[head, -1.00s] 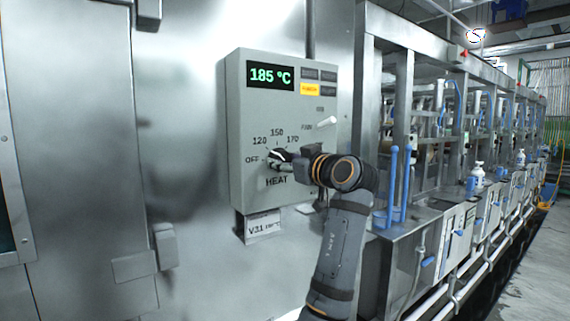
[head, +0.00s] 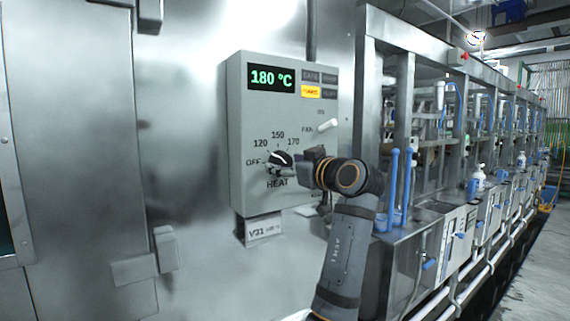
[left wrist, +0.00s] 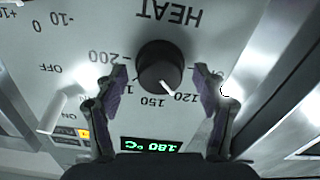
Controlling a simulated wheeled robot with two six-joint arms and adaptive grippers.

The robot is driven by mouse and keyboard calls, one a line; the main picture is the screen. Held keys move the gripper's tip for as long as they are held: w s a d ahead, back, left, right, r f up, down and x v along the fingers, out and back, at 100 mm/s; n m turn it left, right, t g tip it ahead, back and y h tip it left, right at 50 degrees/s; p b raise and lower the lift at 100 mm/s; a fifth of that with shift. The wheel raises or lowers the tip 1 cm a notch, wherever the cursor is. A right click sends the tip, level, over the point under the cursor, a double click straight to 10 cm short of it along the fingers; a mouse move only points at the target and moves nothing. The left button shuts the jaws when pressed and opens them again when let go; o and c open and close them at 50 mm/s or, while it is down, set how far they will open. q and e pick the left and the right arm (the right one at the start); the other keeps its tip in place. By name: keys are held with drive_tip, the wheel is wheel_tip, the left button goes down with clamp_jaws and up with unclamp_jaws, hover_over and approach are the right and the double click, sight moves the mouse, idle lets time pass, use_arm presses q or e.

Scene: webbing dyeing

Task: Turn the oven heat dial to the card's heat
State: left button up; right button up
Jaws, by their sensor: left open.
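The black heat dial (head: 279,158) sits low on the grey oven control box (head: 248,120), with OFF, 120, 150 and 170 printed around it. In the left wrist view, upside down, the dial (left wrist: 160,64) has a white pointer between the 120 and 150 marks. My left gripper (head: 292,166) is in front of the dial. In the wrist view its two purple-padded fingers (left wrist: 162,90) are open on either side of the dial, with gaps. A card (head: 264,229) under the box reads V31; its smaller print is too small to read. My right gripper is out of view.
The green display (head: 271,78) reads 180 °C. A white fan switch lever (head: 328,125) sticks out on the right of the box, above my wrist. A steel machine with blue handles (head: 393,185) stands close to the right of my arm.

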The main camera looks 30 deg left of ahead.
use_arm(q)
drive_tip(key=v, duration=0.6)
drive_tip(key=shift+d, duration=0.2)
drive_tip(key=shift+s, duration=0.1)
